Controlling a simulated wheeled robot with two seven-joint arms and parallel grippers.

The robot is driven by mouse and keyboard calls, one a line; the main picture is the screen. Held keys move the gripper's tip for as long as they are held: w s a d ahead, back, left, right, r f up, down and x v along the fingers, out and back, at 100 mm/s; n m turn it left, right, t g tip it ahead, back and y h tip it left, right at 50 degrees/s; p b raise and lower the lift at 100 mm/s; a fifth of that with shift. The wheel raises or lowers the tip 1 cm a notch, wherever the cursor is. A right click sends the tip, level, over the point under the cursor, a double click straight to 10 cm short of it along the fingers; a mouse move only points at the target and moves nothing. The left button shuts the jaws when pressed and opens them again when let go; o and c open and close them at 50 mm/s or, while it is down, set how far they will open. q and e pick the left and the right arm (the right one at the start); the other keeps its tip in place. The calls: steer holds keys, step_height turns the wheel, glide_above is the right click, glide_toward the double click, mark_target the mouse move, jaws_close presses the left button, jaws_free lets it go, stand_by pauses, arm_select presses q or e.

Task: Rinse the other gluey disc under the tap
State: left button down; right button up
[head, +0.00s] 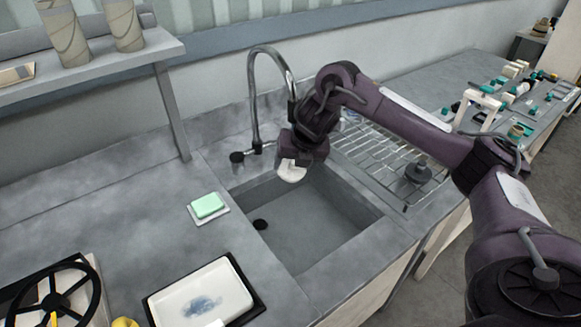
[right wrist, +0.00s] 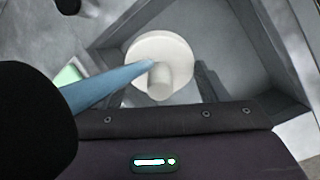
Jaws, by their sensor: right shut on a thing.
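My right gripper (head: 300,158) is shut on a pale, whitish disc with a short round stub (head: 291,173). It holds the disc over the sink basin (head: 318,232), beneath the curved metal tap (head: 254,95). In the right wrist view, the disc (right wrist: 176,55) shows its round face and stub, and a blue stream (right wrist: 105,88), which looks like water, reaches it. I cannot tell whether glue is on it. A dark grey disc with a knob (head: 418,172) sits on the wire drying rack (head: 375,150). My left gripper is out of view.
A green sponge (head: 208,205) lies on a small white dish left of the sink. A white tray with a blue smear (head: 205,296) and a black handwheel (head: 55,298) are at the front left. Several small parts crowd the far right bench.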

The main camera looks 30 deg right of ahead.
steer(key=shift+d, duration=0.3)
steer(key=shift+a, duration=0.15)
steer(key=shift+a+p, duration=0.35)
steer(key=shift+a, duration=0.1)
steer(key=shift+d, duration=0.15)
steer(key=shift+d, duration=0.45)
steer(key=shift+s, duration=1.4)
steer(key=shift+s+a, duration=0.2)
steer(key=shift+s, duration=2.4)
